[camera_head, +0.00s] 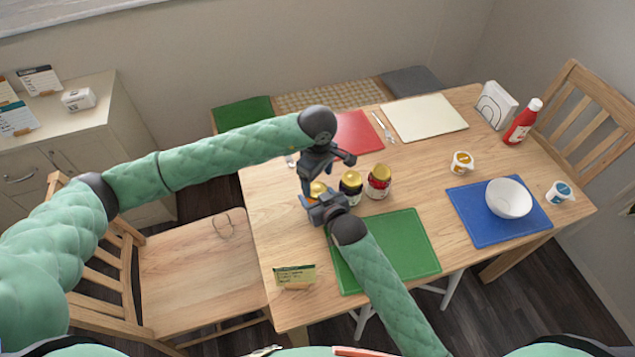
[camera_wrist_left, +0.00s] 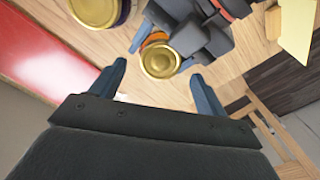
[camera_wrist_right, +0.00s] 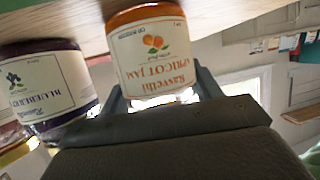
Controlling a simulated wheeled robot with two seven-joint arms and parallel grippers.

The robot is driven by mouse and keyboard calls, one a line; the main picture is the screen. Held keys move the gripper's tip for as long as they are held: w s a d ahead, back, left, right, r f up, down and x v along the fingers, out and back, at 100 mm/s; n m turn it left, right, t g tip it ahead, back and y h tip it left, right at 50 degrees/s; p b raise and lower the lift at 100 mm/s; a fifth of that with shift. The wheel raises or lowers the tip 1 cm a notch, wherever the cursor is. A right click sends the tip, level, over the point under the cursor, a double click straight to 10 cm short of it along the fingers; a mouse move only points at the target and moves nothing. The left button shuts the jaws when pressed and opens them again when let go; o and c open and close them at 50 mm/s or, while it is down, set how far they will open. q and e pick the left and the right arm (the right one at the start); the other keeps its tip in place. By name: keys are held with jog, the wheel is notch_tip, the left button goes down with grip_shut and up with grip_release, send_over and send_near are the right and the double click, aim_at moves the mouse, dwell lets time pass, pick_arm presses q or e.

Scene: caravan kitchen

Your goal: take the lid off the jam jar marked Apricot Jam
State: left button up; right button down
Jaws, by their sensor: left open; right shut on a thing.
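The Apricot Jam jar (camera_wrist_right: 150,55) has an orange-and-fruit label and stands on the table at the left end of a row of jars. Its gold lid (camera_wrist_left: 160,61) is on it; the lid also shows in the head view (camera_head: 317,187). My right gripper (camera_head: 322,205) is shut on the jar's body from the front, its fingers on either side in the right wrist view (camera_wrist_right: 160,92). My left gripper (camera_wrist_left: 158,72) is open above the jar, pointing down, with the lid between its blue fingers in the picture.
A Blueberry jar (camera_wrist_right: 45,85) stands close beside the apricot jar, and a red jar (camera_head: 379,182) stands beyond it. A green mat (camera_head: 410,245) lies under my right arm. A small card (camera_head: 294,277) stands at the front left. A white bowl (camera_head: 508,198) sits on a blue mat (camera_head: 475,220).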

aim_at(317, 189)
pick_arm(q)
jog(key=shift+r, duration=0.55)
jog(key=shift+c, duration=0.3)
jog(key=shift+w+d+r, duration=0.15)
jog(key=shift+r, duration=0.35)
jog(key=shift+w+d+r, duration=0.1)
jog(key=shift+r, duration=0.35)
jog(key=r+m, duration=0.1)
jog(key=m, duration=0.2)
jog(key=shift+s+a+r, duration=0.1)
jog(key=shift+r, duration=0.1)
jog(key=m, duration=0.3)
jog(key=shift+s+a, duration=0.15)
jog(key=shift+a, duration=0.05)
jog(key=shift+f+m, duration=0.3)
jog(key=shift+m, duration=0.1)
jog(key=shift+f, duration=3.65)
jog(key=shift+c, duration=0.4)
jog(key=c, duration=0.9)
